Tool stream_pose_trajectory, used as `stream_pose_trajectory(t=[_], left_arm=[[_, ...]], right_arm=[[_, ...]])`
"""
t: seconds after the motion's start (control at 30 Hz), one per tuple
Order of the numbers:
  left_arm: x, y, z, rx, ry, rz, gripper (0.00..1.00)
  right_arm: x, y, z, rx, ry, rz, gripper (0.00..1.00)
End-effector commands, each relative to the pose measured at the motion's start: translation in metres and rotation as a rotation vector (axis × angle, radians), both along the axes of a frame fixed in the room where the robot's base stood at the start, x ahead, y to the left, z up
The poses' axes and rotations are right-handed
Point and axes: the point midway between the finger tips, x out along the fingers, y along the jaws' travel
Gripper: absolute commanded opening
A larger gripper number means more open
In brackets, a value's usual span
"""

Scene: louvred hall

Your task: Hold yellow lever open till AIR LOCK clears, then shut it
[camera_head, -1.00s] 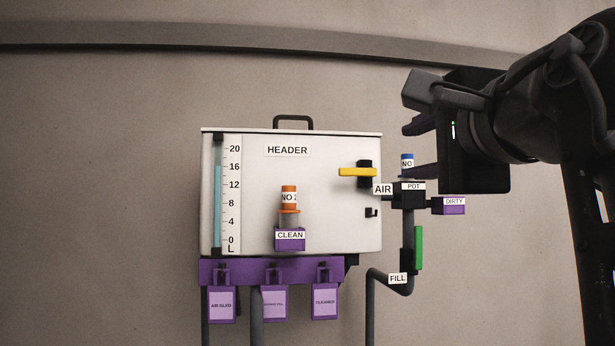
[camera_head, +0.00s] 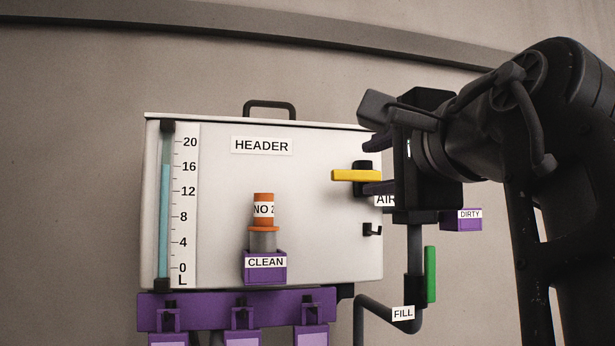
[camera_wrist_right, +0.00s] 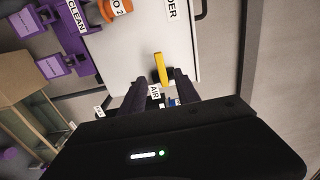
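The yellow lever (camera_head: 355,175) lies horizontal on a dark mount at the right of the white HEADER tank (camera_head: 320,230). It also shows in the right wrist view (camera_wrist_right: 165,70), just ahead of the fingers. My right gripper (camera_head: 372,164) is open, its dark fingers above and below the lever's right end in the head view. I cannot tell whether they touch it. A partly covered label reading AIR (camera_head: 384,200) sits below the lower finger; no full AIR LOCK text is readable. The tank's blue gauge column (camera_head: 163,220) stands near 16. My left gripper is not in view.
Right of the tank are a purple DIRTY holder (camera_head: 461,220), a green handle (camera_head: 430,274) and the FILL pipe (camera_head: 375,308). An orange-topped NO 2 piece (camera_head: 263,210) stands in the purple CLEAN holder (camera_head: 265,268). A purple rack (camera_head: 220,305) hangs below.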

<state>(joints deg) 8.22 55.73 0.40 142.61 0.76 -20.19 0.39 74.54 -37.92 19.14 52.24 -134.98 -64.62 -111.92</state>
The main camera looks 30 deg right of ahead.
Motion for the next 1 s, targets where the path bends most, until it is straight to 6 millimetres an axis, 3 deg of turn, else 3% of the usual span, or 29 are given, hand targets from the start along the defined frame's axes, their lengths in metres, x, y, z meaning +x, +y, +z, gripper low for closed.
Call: stream_pose_trajectory(t=[0.27,0.8,1.0], left_arm=[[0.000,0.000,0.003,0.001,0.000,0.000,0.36],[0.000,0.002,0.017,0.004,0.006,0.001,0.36],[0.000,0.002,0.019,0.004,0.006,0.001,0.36]], right_arm=[[0.017,-0.006,0.000,0.001,0.002,-0.001,0.38],[0.086,-0.029,0.001,0.002,0.003,-0.002,0.38],[0.090,-0.029,0.001,0.000,0.001,0.000,0.38]])
